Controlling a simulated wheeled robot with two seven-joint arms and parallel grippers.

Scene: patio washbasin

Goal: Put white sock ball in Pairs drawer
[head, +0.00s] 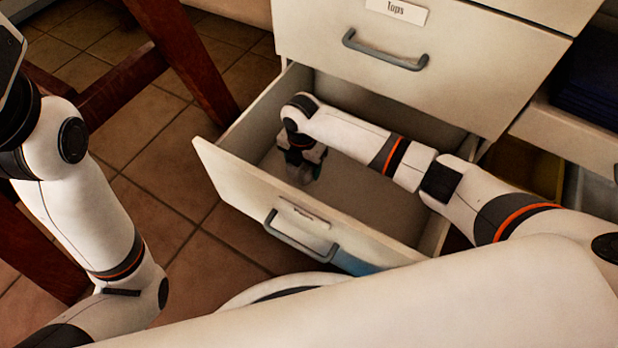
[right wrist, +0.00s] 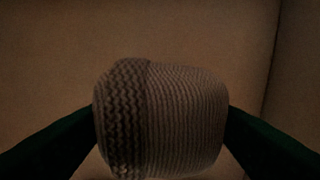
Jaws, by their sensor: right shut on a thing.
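The open lower drawer (head: 352,198) pulls out below the drawer labelled "Tops"; its own label is too small to read. My right arm reaches down into it, and my right gripper (head: 303,172) is inside, near the drawer's left side. In the right wrist view the white sock ball (right wrist: 165,120), ribbed and dim in shadow, sits between the two dark fingers, which are shut on it. In the head view the ball is hard to make out at the gripper. My left arm stands at the left; its gripper is not clearly in view.
The shut "Tops" drawer (head: 400,60) with its grey handle is just above the open one. Another open drawer (head: 570,135) with dark folded cloth is at the right. A dark wooden table leg (head: 185,55) stands at the upper left on the tiled floor (head: 150,120).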

